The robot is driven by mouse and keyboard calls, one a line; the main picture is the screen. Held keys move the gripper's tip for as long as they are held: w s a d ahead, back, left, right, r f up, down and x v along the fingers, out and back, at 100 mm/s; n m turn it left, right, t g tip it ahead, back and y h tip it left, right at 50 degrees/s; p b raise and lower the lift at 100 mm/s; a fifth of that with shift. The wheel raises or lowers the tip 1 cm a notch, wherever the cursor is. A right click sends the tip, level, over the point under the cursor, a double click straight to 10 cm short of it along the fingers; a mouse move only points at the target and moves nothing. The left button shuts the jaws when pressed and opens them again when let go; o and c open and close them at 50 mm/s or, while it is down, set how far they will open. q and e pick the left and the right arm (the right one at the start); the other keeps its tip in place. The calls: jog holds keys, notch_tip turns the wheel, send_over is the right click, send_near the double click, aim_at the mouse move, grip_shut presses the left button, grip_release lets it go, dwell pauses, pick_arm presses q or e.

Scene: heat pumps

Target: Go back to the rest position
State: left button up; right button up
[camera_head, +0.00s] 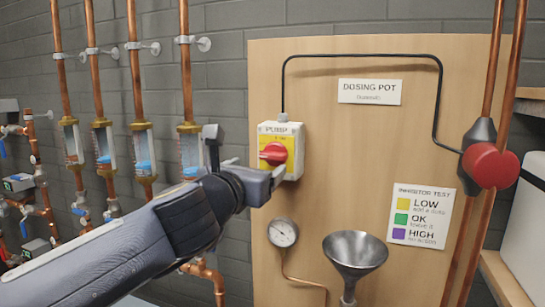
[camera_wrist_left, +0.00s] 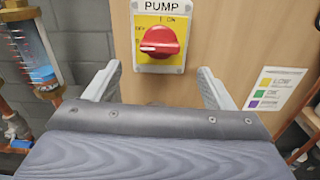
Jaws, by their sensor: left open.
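My left gripper (camera_head: 222,150) reaches in from the left in the head view, close in front of the pump switch box (camera_head: 293,137). In the left wrist view its two grey fingers (camera_wrist_left: 158,85) stand wide apart with nothing between them. The red rotary knob (camera_head: 273,153) sits on a yellow plate below the word PUMP. In the left wrist view the knob (camera_wrist_left: 158,40) lies beyond the fingertips, apart from them. Its white pointer end is toward the left. My right gripper is in neither view.
A red pump (camera_head: 489,165) sits on copper pipes at right. Copper pipes with sight glasses (camera_head: 143,150) line the grey wall at left.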

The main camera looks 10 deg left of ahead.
pick_arm(q)
jog(key=s+a+f+m+g, duration=0.3)
jog(key=s+f+m+g, duration=0.1)
jog(key=s+f+m, duration=0.5)
jog(key=s+a+f+m+g, duration=0.2)
jog(key=s+f+m+g, duration=0.2)
jog(key=s+f+m, duration=0.6)
jog(key=s+a+f+m+g, duration=0.3)
jog(key=s+f+m, duration=0.7)
jog(key=f, duration=0.6)
jog(key=m+g, duration=0.1)
jog(key=m, duration=0.1)
jog(key=shift+a+f+m, duration=0.15)
jog(key=shift+a+m, duration=0.15)
jog(key=shift+m, duration=0.1)
